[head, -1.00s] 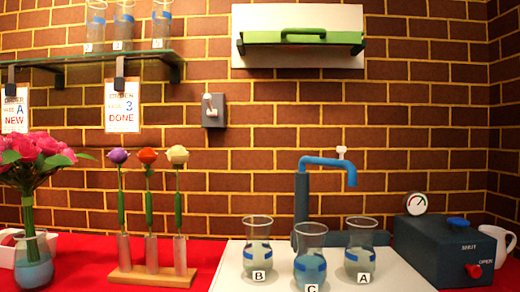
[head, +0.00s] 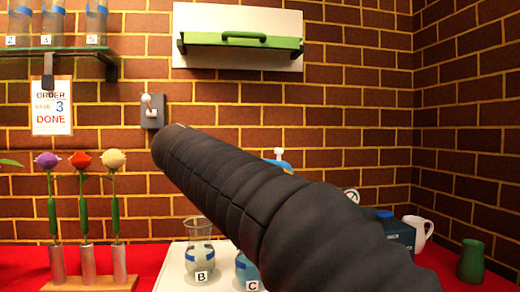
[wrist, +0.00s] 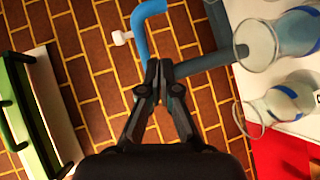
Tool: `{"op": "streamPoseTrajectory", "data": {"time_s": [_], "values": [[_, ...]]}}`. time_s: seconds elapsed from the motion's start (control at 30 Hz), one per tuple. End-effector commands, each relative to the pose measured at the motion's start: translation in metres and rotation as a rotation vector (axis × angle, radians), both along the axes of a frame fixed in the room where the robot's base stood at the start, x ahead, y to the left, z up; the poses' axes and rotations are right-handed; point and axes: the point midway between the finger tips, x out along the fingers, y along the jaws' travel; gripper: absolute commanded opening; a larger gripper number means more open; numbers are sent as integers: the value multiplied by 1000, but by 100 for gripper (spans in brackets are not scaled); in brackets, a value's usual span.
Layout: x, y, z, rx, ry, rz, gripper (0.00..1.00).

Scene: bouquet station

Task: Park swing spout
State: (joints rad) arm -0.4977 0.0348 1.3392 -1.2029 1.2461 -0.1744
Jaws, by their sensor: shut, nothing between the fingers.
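The faucet's light-blue swing spout (wrist: 139,27) shows in the wrist view, with a white knob (wrist: 122,38) on it and a dark blue post (wrist: 210,61). My gripper (wrist: 158,66) is shut and empty, its fingertips overlapping the corner where spout meets post. I cannot tell whether they touch. In the head view, my arm hides most of the faucet; only a bit of blue spout (head: 284,164) and the white knob (head: 279,153) show above it. My gripper is not visible there.
Vase B (head: 200,258) and vase C (head: 246,270) stand on a white board (head: 172,279). A flower rack (head: 95,284) is at left. A dark blue box (head: 398,236), a white mug (head: 418,232) and a green vase (head: 470,260) are at right. A green-barred wall rack (head: 240,42) hangs above.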

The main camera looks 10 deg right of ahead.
Motion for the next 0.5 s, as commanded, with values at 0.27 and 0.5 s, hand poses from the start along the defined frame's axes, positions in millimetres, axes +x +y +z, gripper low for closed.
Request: {"op": "streamPoseTrajectory", "data": {"time_s": [0.27,0.5], "values": [[22,41,52,-141,-106,-10,0],[40,27,53,-149,-113,-16,0]]}}
